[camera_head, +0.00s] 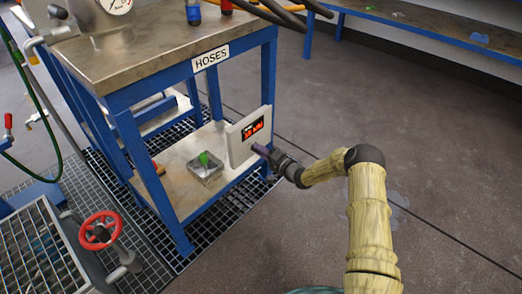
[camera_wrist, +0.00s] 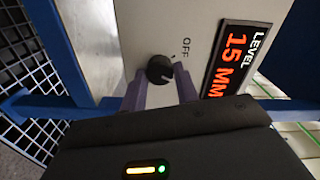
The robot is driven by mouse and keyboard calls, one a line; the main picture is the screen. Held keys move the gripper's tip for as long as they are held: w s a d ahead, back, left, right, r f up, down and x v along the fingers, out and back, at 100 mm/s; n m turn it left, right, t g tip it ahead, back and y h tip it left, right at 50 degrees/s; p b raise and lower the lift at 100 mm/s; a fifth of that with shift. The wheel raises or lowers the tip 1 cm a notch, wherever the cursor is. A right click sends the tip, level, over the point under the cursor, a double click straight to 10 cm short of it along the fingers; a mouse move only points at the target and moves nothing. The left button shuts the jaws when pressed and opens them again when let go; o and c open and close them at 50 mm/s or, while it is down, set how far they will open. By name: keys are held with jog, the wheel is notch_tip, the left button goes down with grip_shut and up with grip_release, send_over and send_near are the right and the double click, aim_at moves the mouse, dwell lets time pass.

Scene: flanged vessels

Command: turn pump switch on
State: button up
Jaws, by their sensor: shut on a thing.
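The pump switch is a small black round knob (camera_wrist: 160,69) on a pale grey control box, with the word OFF printed beside it. The box (camera_head: 236,150) stands on the lower shelf of the blue-framed table in the head view; its red-lit display (camera_wrist: 236,60) reads LEVEL 15 MM. My gripper (camera_wrist: 160,84) has its two purple fingers on either side of the knob, shut on it. In the head view my gripper (camera_head: 262,150) reaches the box's front from the right. The knob is hidden there, and its exact pointer direction is hard to tell.
The table (camera_head: 150,50) carries a HOSES label (camera_head: 210,58). A small metal tray (camera_head: 206,170) with a green item sits on its lower shelf, left of the box. A red valve wheel (camera_head: 100,230) stands at lower left. The floor on the right is open.

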jog(key=shift+d+m, duration=0.1)
jog(key=shift+m, duration=1.3)
jog(key=shift+f, duration=0.1)
jog(key=o, duration=1)
jog(key=shift+c, duration=0.2)
jog(key=p+v, duration=0.7)
jog(key=v, duration=1)
jog(key=shift+s+d, duration=0.1)
jog(key=shift+d, duration=0.05)
